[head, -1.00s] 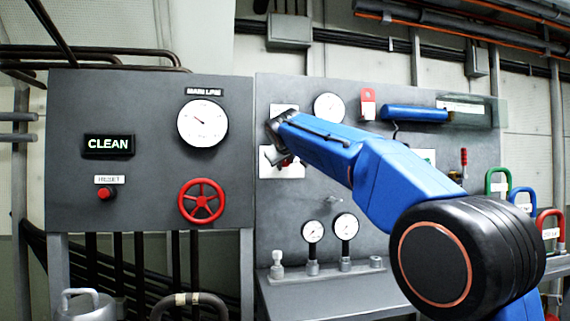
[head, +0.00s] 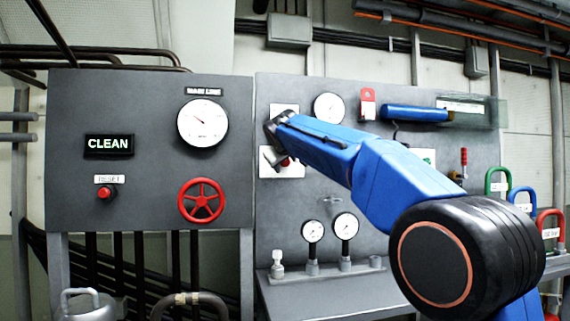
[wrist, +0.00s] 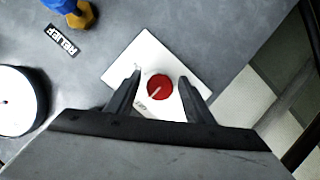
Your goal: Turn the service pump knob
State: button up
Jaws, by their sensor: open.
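A round red knob (wrist: 159,88) with a pale pointer line sits on a white square plate (wrist: 148,50) in the wrist view. My gripper (wrist: 158,83) is open, with one dark finger on each side of the knob and a gap to it on both sides. I cannot tell how far the fingertips reach over the knob in depth. In the head view my gripper (head: 275,157) is at the panel in front of a white plate (head: 292,171), and a bit of the red knob (head: 285,162) shows beside it.
A RELIEF label (wrist: 62,41) and a white gauge (wrist: 20,101) are near the plate in the wrist view. In the head view, a red handwheel (head: 201,200), a red reset button (head: 104,193) and a CLEAN display (head: 109,145) are on the left panel.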

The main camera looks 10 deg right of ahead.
jog(key=v, duration=1.7)
jog(key=shift+s, duration=0.2)
jog(key=shift+a+r, duration=0.1)
jog(key=s+d+f+m+g+y, duration=0.1)
jog(key=s+d+f+g, duration=0.2)
jog(key=s+f, duration=1)
jog(key=s+d+f+m+g+y, duration=0.1)
jog(key=s+d+f+m+g, duration=0.1)
jog(key=s+f, duration=1.2)
jog(key=s+d+f+m+g+y, duration=0.1)
jog(key=s+d+f+g, duration=0.3)
jog(key=s+f, duration=0.9)
notch_tip(320, 180, down, 16)
jog(key=shift+s+d+f+m, duration=0.15)
jog(key=shift+s+d+m, duration=0.2)
jog(key=shift+d, duration=0.55)
jog(key=shift+c, duration=0.6)
